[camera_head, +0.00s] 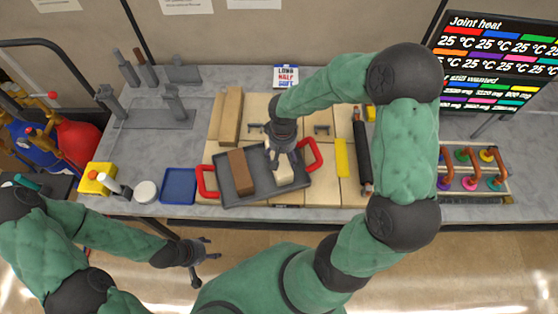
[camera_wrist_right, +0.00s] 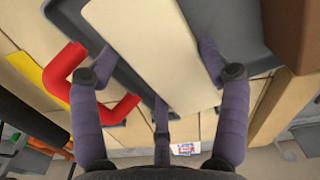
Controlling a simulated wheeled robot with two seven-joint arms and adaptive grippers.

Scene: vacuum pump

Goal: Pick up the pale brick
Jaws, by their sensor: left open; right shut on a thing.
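The pale brick (camera_head: 284,178) is at the right half of a dark grey tray (camera_head: 262,199) with red handles. My right gripper (camera_head: 282,160) comes down from above and is shut on the pale brick. In the right wrist view the pale brick (camera_wrist_right: 150,40) lies between the fingers of my right gripper (camera_wrist_right: 158,62). I cannot tell whether the brick touches the tray floor. A brown brick (camera_head: 241,172) lies beside it in the tray. My left gripper (camera_head: 208,262) is open and empty, in front of the table's front edge.
A blue tray (camera_head: 179,186), a white round lid (camera_head: 145,192) and a yellow box (camera_head: 98,178) stand left of the tray. A yellow bar (camera_head: 341,158) and a dark roller (camera_head: 361,150) lie to its right. Wooden blocks (camera_head: 231,115) lie behind it.

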